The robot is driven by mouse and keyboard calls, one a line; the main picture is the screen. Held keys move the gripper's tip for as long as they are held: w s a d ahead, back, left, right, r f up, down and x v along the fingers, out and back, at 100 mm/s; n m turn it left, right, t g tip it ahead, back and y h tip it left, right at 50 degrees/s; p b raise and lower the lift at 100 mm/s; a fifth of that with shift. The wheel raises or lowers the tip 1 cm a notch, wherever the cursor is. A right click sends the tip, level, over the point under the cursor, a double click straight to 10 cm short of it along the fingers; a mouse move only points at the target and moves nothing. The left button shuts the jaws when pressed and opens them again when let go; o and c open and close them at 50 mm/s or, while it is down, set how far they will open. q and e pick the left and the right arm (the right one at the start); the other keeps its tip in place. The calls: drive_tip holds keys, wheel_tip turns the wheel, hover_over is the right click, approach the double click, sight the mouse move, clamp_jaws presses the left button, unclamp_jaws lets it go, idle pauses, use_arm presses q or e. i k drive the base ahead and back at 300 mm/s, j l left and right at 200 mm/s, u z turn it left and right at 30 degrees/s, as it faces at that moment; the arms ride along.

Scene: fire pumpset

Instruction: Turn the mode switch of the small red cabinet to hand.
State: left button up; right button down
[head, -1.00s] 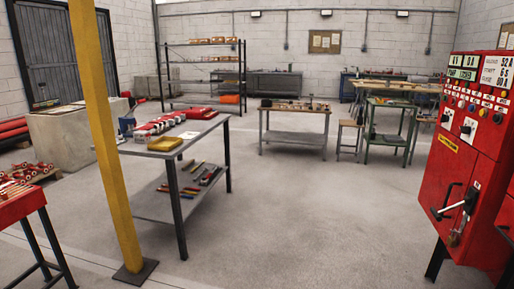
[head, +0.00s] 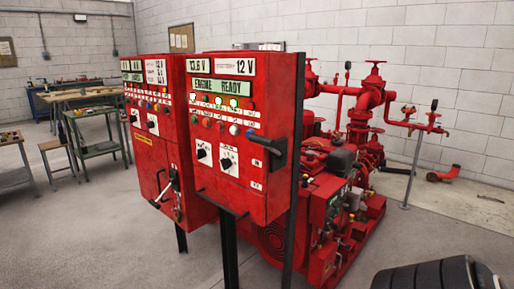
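The nearer, shorter red cabinet (head: 214,192) stands in the middle of the head view on a dark post, to the right of a second red cabinet. Its display reads "ENGINE READY", with lit green lamps below. Two black rotary switches on white plates sit on its lower front, a left one (head: 202,154) and a right one (head: 227,162). Their labels are too small to read, so I cannot tell which is the mode switch or where it points. A black handle (head: 268,146) sticks out at the cabinet's right. Neither of my grippers is in view.
The other red cabinet (head: 148,165), with black levers, stands close on the left. Red pump and engine equipment (head: 345,200) stands behind and to the right. Open floor (head: 95,235) is at lower left.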

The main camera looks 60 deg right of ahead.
sight(201, 153)
drive_tip(key=z, duration=1.75)
